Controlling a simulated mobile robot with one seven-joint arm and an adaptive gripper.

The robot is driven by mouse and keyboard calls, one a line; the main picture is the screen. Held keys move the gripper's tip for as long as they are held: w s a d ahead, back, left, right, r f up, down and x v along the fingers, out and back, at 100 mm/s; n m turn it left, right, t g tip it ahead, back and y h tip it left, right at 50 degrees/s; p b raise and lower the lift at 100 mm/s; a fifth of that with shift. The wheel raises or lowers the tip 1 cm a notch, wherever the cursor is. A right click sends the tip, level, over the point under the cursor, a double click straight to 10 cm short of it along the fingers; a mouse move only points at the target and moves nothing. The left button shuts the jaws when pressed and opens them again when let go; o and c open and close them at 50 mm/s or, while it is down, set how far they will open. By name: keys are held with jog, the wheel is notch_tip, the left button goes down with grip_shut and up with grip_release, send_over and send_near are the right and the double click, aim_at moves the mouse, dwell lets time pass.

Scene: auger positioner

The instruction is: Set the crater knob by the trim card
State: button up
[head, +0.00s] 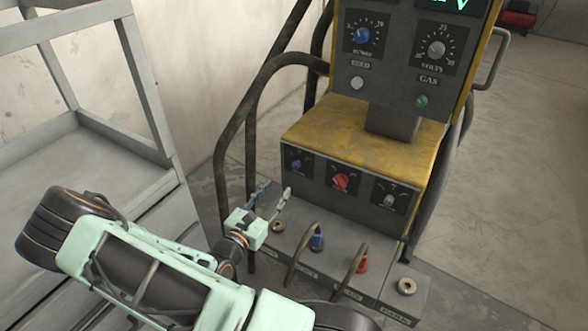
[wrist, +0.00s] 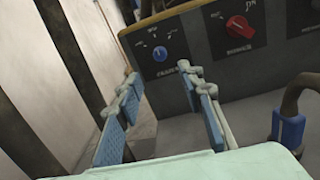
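The crater knob (wrist: 159,54) is a small blue knob on the dark lower panel of the machine. Its label is partly covered by a fingertip in the wrist view. In the head view the blue knob (head: 296,165) is the leftmost of three on that panel. My gripper (wrist: 159,76) is open and empty, its two blue-padded fingers pointing toward the panel. The knob appears between the fingertips but beyond them, with no visible contact. In the head view my gripper (head: 277,189) is just below and left of the knob. I cannot make out a trim card in either view.
A red knob (head: 341,181) and a grey knob (head: 389,200) sit right of the crater knob. Below, a ledge has blue (head: 317,239) and red (head: 362,263) cable plugs. Bent tube rails (head: 249,130) stand at the machine's left. A grey frame (head: 140,80) stands farther left.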

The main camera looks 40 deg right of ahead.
aim_at(294, 167)
jog(key=b+x, duration=0.2)
jog(key=x, duration=0.7)
jog(key=shift+d+f, duration=0.1)
jog(key=shift+d, duration=0.05)
jog(key=shift+w+d, duration=0.35)
jog(key=shift+d, duration=0.2)
jog(key=shift+c, duration=0.5)
grip_shut()
